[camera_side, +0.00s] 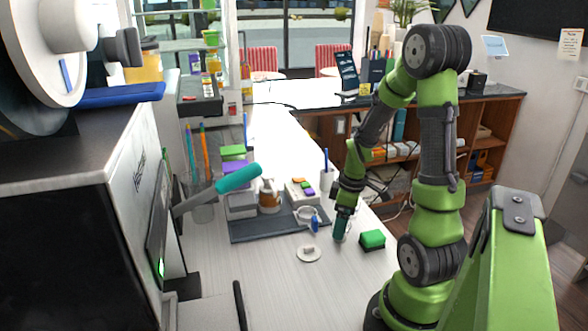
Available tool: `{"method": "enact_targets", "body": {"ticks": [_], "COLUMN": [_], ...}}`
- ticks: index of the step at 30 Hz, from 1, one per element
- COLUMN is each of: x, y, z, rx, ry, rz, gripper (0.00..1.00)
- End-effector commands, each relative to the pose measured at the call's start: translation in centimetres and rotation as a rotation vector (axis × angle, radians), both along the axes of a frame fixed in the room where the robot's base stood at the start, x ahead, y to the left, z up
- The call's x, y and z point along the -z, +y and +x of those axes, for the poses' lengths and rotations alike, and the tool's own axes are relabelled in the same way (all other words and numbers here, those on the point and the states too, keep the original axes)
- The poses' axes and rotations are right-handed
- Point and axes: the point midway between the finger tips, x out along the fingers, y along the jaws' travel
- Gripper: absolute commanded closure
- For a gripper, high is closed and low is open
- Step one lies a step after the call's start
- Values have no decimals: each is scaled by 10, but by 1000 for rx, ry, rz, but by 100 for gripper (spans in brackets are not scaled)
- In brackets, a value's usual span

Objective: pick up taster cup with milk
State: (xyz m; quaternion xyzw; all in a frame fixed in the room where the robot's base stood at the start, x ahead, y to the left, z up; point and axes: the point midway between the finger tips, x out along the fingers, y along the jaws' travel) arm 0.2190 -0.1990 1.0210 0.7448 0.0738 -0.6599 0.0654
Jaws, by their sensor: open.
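My gripper (341,232) points down at the right part of the white counter, left of a green block. Its jaws are open. A small pale shape shows around the fingertips and may be a small cup, but the fingers cover much of it, so I cannot tell whether it is the taster cup or has milk in it. A white ring-like piece (306,212) with a blue part sits on the dark mat, left of my gripper. No milk can be made out clearly anywhere.
The green block (372,239) sits just right of my gripper. A round white disc (309,254) lies in front. A teal-handled lever (238,178) juts from the machine. The front counter is mostly clear.

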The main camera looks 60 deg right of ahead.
Motion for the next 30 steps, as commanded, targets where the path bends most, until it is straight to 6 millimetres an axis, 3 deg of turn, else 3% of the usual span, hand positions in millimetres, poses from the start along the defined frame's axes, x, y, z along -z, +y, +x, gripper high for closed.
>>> {"method": "enact_targets", "body": {"ticks": [4,13,23,30], "x": [18,21,21,20], "y": [1,0,0,0], "z": [1,2,2,3], "rx": [2,1,1,1], "ry": [3,0,0,-1], "rz": [3,0,-1,-1], "gripper": [16,17,68,71]}}
